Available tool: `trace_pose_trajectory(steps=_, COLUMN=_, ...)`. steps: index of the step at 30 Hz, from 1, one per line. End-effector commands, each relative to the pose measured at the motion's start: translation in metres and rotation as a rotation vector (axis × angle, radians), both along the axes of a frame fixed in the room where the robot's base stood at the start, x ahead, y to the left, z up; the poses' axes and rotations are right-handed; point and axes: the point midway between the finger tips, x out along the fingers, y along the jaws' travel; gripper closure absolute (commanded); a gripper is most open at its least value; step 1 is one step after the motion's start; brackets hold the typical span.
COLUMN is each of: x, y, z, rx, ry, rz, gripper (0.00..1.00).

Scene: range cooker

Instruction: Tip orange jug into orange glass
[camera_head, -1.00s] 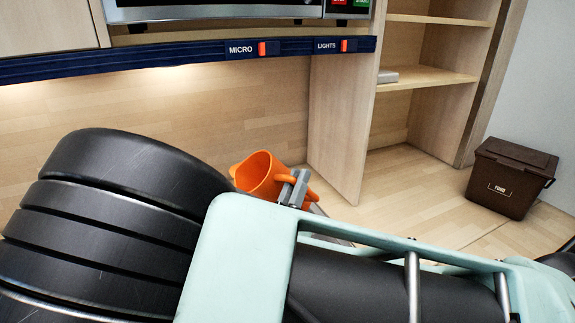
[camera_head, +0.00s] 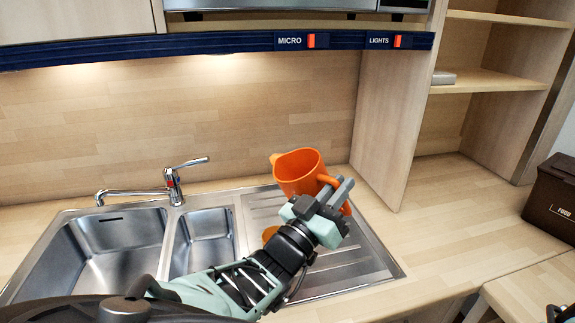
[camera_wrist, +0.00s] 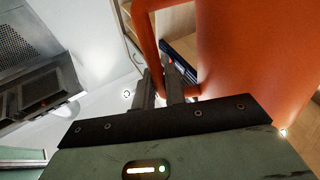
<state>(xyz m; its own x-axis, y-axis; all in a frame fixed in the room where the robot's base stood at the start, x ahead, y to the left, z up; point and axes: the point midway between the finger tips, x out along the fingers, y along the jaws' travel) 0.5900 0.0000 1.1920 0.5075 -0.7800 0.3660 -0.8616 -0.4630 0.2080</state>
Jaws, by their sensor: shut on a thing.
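The orange jug (camera_head: 297,172) is held above the sink's drainboard, its opening upward and its spout pointing left. My gripper (camera_head: 338,188) is shut on the jug's handle at its right side. In the wrist view the jug (camera_wrist: 250,55) fills the upper right, and the fingers (camera_wrist: 162,88) close around the handle. The orange glass (camera_head: 269,234) shows only as a small orange part on the drainboard, below and left of the jug. My arm hides most of it. What the jug holds inside cannot be seen.
The steel sink (camera_head: 75,222) with two basins lies left, with a tap (camera_head: 172,188) behind it. A wooden side panel (camera_head: 388,130) stands right of the jug. The worktop (camera_head: 450,225) at right is clear. A brown food bin (camera_head: 552,200) stands far right.

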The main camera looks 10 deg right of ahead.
Motion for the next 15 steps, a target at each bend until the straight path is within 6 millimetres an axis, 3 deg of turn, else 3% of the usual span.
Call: trace_pose_trajectory(steps=15, x=0.0001, y=-0.0007, z=-0.0001, rx=0.221, ry=-0.002, rz=-0.008, gripper=1.00)
